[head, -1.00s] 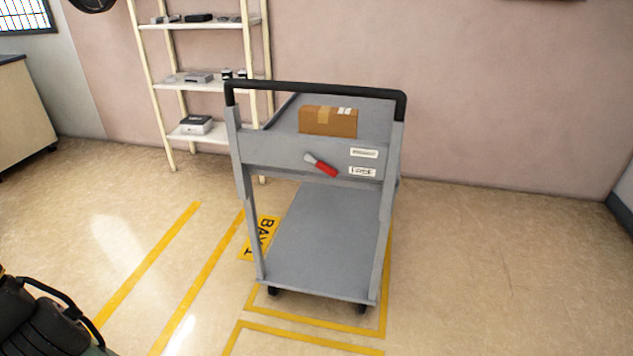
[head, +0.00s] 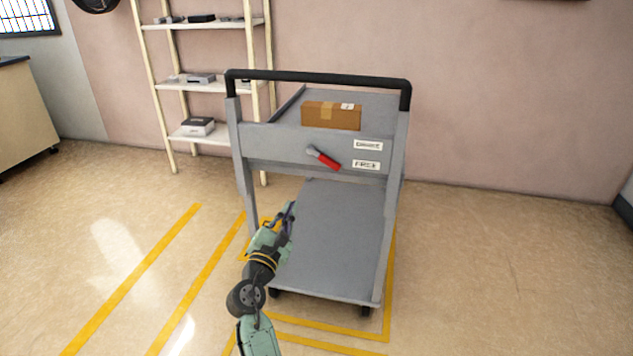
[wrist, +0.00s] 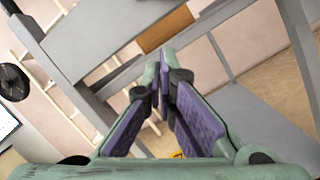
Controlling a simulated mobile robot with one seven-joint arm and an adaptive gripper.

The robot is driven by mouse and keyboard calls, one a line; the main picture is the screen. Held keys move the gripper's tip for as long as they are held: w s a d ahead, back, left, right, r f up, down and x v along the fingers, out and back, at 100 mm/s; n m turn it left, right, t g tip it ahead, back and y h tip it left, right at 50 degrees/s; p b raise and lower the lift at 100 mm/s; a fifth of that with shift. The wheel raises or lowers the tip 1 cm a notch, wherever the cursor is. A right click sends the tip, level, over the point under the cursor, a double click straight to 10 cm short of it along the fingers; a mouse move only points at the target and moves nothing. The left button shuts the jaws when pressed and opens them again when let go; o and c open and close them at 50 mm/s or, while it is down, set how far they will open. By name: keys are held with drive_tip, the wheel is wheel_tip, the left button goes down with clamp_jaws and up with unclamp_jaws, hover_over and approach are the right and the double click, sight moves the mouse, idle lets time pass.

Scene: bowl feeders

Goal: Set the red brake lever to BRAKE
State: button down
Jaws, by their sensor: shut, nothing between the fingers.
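The red brake lever (head: 328,161) is on the front panel of a grey cart (head: 335,240). Its grey pivot end is at upper left, and its red grip slants down to the right toward the lower white label (head: 366,165), which seems to read FREE. The upper white label (head: 368,146) is too small to read surely. My gripper (head: 289,209) is below and left of the lever, apart from it, in front of the cart's lower deck. In the wrist view, my gripper (wrist: 165,62) has its fingertips together and empty. I cannot make out the lever there.
A cardboard box (head: 331,116) sits on the cart's top shelf, behind the panel. A black push handle (head: 318,76) spans the top. A shelf rack (head: 205,87) stands behind at left. Floor on both sides of the cart is clear.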

sight(325, 159)
drive_tip(key=shift+s+d+f+g+h, duration=0.1)
drive_tip(key=shift+d+f+g+h, duration=0.2)
drive_tip(key=shift+d+f, duration=0.55)
drive_tip(key=shift+d+r, duration=0.15)
drive_tip(key=shift+r, duration=0.05)
drive_tip(key=w+d+r+p, duration=0.2)
drive_tip(key=w+d+r, duration=0.3)
drive_tip(key=w, duration=0.3)
drive_tip(key=shift+w+d+r+p, duration=0.15)
drive_tip(key=shift+d+r+p, duration=0.1)
drive_tip(key=shift+d+p, duration=0.2)
drive_tip(key=shift+r+n, duration=0.1)
drive_tip(key=shift+n, duration=0.2)
drive_tip(key=shift+d+n+p, duration=0.15)
drive_tip(key=shift+n+p, duration=0.15)
drive_tip(key=shift+p, duration=0.2)
